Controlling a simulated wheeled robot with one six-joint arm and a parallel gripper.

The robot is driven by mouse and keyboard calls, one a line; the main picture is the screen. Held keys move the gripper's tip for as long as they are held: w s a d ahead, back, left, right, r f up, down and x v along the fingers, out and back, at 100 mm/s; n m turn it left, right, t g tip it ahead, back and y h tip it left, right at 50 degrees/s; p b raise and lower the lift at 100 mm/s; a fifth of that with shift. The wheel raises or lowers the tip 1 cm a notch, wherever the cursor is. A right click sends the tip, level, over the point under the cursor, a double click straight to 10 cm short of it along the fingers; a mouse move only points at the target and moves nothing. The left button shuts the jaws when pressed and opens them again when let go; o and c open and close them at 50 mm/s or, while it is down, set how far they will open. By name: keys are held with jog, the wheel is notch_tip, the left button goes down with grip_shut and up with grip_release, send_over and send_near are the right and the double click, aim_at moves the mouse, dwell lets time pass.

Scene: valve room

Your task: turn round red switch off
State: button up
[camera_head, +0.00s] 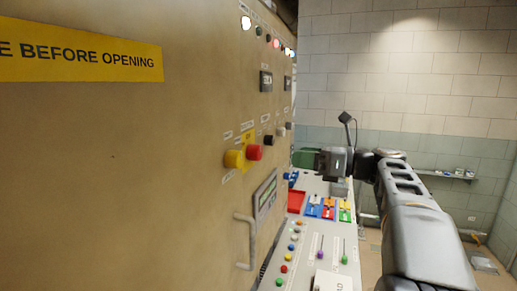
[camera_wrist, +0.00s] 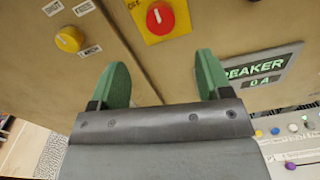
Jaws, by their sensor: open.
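The round red switch (camera_wrist: 158,17) shows at the top edge of the wrist view, on a square yellow plate with a white mark on its face. In the head view the red switch (camera_head: 254,152) stands out from the beige cabinet front. My gripper (camera_wrist: 162,62) is open, with its green fingers apart and nothing between them. In the wrist view the switch lies beyond the fingertips, between their lines. In the head view my gripper (camera_head: 306,157) is to the right of the switch, apart from it.
A yellow knob (camera_wrist: 69,39) sits left of the switch; it also shows in the head view (camera_head: 234,159). A display panel (camera_wrist: 262,75) is on the right. Below are a cabinet handle (camera_head: 246,242) and a sloped console (camera_head: 306,262) with coloured buttons and levers.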

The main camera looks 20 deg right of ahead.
aim_at(260, 153)
jog(key=p+x, duration=0.2)
jog(key=x, duration=1)
jog(key=shift+p, duration=0.4)
jog(key=shift+f, duration=0.1)
jog(key=c, duration=0.9)
